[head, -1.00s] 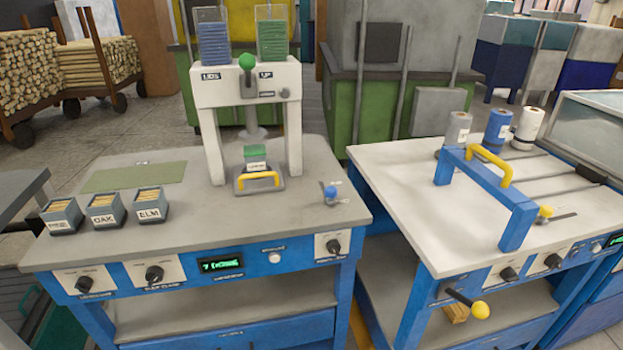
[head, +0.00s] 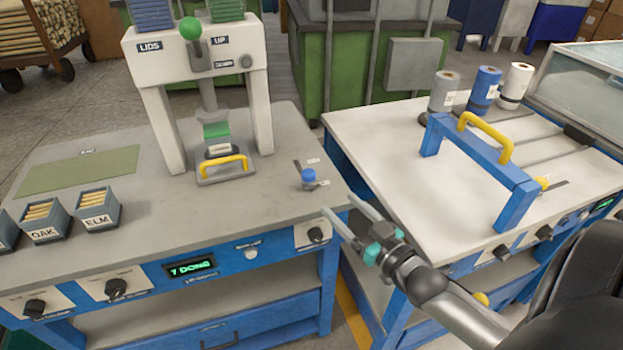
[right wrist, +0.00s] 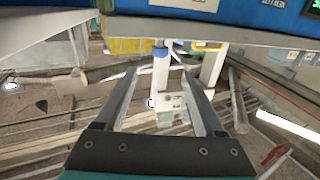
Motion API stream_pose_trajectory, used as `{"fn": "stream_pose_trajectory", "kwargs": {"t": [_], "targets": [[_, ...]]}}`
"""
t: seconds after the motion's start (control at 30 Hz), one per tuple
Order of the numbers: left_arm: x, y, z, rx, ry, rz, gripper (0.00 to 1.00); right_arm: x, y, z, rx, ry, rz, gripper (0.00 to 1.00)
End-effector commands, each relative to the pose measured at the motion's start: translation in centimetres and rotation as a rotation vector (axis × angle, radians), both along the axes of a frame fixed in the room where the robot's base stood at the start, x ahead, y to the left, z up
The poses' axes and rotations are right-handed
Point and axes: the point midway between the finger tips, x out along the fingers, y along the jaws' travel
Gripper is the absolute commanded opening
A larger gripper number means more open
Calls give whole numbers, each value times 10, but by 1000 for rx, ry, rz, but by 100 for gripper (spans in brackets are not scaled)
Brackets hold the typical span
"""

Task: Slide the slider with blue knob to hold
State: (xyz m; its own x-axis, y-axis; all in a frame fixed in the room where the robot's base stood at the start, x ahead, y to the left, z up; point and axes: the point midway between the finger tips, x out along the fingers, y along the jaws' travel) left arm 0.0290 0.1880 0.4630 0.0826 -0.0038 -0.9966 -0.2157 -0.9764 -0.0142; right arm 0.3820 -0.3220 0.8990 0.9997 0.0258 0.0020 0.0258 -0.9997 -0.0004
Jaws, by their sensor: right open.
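The slider with the blue knob (head: 308,176) is on the right part of the grey tabletop, beside the press. Its short dark slot runs from back left to front right, with two small labels too small to read, so I cannot tell which marks hold. The knob sits nearer the front end of the slot. My right gripper (head: 340,204) is open and empty, in front and to the right of the knob, apart from it. Its two fingers (right wrist: 158,75) show spread in the right wrist view. My left gripper is not in view.
The white press (head: 205,90) with a green knob stands behind left of the slider. Bins of wood pieces (head: 98,209) sit at left. On the right-hand white table (head: 370,130) stands a blue frame with a yellow handle (head: 485,135). A gap separates the tables.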

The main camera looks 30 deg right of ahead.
Motion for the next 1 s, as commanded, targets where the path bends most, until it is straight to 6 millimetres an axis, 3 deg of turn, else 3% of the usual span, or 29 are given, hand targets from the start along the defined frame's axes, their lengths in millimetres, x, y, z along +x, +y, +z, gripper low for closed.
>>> {"fn": "stream_pose_trajectory", "kwargs": {"t": [0.27,0.6,1.0], "targets": [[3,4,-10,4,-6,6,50,44,1,0,-1,-2,1,71],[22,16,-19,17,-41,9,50,92,2,0,0,-1,0,71],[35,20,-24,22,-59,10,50,115,3,-1,-1,2,1,71]]}}
